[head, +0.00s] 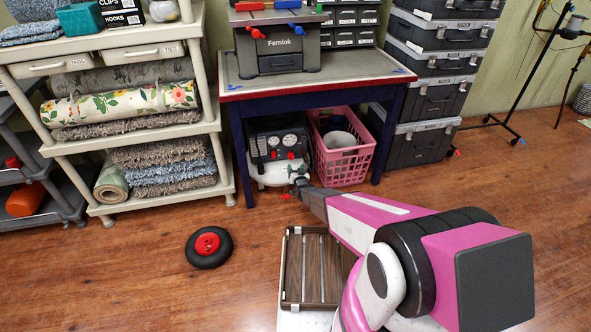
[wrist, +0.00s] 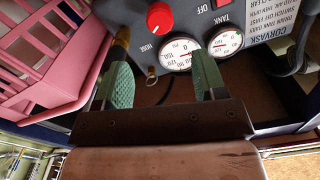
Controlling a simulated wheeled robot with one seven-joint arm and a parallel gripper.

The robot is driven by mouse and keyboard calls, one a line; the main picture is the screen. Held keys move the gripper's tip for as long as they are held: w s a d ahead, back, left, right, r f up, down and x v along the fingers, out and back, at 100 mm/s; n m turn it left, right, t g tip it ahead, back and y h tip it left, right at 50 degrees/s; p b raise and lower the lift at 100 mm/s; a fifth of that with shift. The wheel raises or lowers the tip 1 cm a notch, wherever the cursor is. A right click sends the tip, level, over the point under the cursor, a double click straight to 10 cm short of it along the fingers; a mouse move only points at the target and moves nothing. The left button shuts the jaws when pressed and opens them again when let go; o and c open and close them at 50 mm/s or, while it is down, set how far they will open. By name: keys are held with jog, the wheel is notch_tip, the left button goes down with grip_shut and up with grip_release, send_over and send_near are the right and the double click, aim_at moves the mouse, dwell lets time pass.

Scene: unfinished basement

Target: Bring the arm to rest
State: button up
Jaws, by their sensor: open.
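My arm reaches forward from the lower right of the head view, over a slatted tray, toward the workbench. My gripper (head: 297,186) is at its far end, in front of the lower part of a dark air compressor (head: 278,142). In the wrist view my gripper (wrist: 161,78) shows two green-padded fingers set apart, with nothing held between them. The compressor's panel (wrist: 255,14) with two gauges and a red knob lies just beyond the fingertips. Whether a finger touches it I cannot tell.
A pink basket (head: 341,160) stands beside the compressor under the workbench (head: 318,87). A wheel (head: 208,247) lies on the floor at left. The slatted tray (head: 292,275) is below my arm. Shelves (head: 140,132) stand left, stacked cases (head: 425,103) right.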

dwell(0.4)
jog(key=s+d+r+g+h, duration=0.4)
jog(key=s+d+r+g, duration=0.3)
jog(key=d+r, duration=0.55)
jog(key=s+d+r+g, duration=0.3)
jog(key=s+r, duration=0.2)
jog(key=s, duration=0.3)
jog(key=s+d+r+g, duration=0.3)
jog(key=s+r+g, duration=0.1)
jog(key=s, duration=0.5)
jog(key=s+d+r+g+h, duration=0.1)
jog(key=s+d+r+g, duration=0.2)
jog(key=s+r, duration=0.4)
jog(key=shift+s+d, duration=0.5)
jog(key=shift+s, duration=0.15)
